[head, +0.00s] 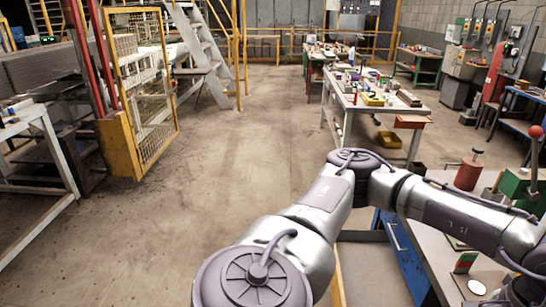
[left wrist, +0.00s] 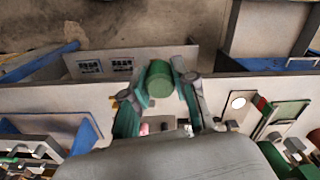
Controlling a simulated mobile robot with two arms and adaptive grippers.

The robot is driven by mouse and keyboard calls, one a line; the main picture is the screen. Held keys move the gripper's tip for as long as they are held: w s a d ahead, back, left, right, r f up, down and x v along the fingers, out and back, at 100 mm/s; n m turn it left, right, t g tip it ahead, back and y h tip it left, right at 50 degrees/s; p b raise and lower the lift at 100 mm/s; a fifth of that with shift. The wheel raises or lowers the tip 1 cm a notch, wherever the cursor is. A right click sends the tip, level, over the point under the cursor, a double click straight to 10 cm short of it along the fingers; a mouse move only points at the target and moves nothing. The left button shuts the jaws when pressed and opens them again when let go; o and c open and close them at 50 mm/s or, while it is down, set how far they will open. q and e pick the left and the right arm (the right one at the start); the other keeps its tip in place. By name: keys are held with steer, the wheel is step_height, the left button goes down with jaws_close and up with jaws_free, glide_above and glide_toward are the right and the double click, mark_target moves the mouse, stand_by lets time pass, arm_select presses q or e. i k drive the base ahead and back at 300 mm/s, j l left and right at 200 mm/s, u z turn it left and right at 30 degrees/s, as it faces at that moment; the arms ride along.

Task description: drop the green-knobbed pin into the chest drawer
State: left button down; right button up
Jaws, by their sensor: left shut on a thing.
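In the left wrist view, my left gripper (left wrist: 158,88) is shut on the green-knobbed pin, whose round green knob (left wrist: 159,76) shows between the two teal fingers. The pin's shank is hidden. The held knob appears over or near the edge of a pale worktop (left wrist: 50,98). In the head view, my left arm crosses the front to the right edge, and its gripper is out of frame. Below that arm, a grey open drawer (head: 365,270) shows beside a blue chest (head: 402,258); part of it is hidden by the arm. My right gripper is not in view.
The near bench at right holds a red canister (head: 468,172) and a green device with a red ball lever (head: 516,184). A white worktable (head: 345,95) with small items stands farther back. A yellow mesh gate (head: 140,80) stands at left. The middle floor is clear.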

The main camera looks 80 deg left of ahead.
mark_target(374, 279)
steer(key=u, duration=2.05)
steer(key=i+z, duration=0.1)
steer(key=z, duration=0.3)
steer(key=i+z, duration=0.1)
steer(key=z, duration=0.25)
steer(key=i+z, duration=0.1)
steer(key=z, duration=0.3)
steer(key=i+j, duration=0.15)
steer(key=i, duration=0.35)
steer(key=i+j, duration=0.1)
steer(key=i, duration=0.4)
